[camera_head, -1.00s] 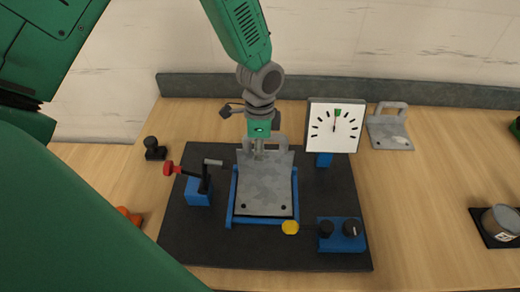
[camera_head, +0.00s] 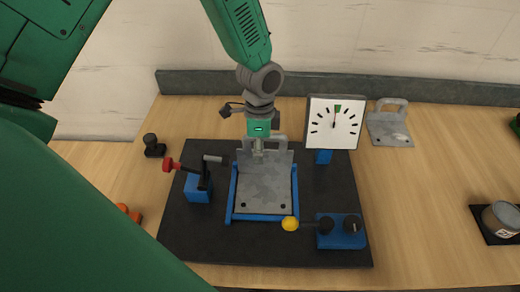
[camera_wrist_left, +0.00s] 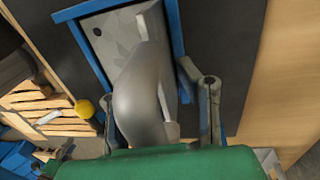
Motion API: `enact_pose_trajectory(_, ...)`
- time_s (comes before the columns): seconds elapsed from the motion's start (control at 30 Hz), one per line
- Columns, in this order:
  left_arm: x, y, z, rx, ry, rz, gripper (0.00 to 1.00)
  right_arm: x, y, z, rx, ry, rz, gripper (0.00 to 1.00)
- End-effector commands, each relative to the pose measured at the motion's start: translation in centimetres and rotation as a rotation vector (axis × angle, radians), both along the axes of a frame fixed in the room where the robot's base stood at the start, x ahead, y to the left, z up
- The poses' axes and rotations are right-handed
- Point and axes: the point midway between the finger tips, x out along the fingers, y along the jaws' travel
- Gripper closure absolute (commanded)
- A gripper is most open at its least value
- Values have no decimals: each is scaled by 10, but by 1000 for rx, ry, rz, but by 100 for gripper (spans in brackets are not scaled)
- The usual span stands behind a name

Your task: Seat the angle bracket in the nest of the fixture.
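The grey angle bracket (camera_head: 264,190) lies plate-down between the blue rails of the fixture nest (camera_head: 262,218), with its upright flange and handle at the back. Two dark holes show near its front edge. Whether the plate rests fully on the nest floor cannot be told. My left gripper (camera_head: 258,152) comes down from above onto the handle and appears shut on it. My right gripper is not in view.
A dial gauge (camera_head: 333,122) stands behind right of the nest. A red-handled clamp (camera_head: 198,188) is at the left, and a blue block with a yellow-tipped lever (camera_head: 341,232) at front right. Another grey bracket (camera_head: 390,128) and a can (camera_head: 502,218) lie farther right.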

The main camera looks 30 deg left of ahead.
Motion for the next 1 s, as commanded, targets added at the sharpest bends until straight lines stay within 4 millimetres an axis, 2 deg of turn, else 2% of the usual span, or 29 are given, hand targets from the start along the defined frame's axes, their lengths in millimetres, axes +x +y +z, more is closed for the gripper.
enact_pose_trajectory(0.5, 2, -1, 86, -2, -6, 0, 70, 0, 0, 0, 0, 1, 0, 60)
enact_pose_trajectory(0.7, 2, 0, 98, -1, -3, 0, 70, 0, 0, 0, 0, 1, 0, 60)
enact_pose_trajectory(1.0, 2, 0, 98, -1, -3, 0, 70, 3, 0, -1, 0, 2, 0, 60)
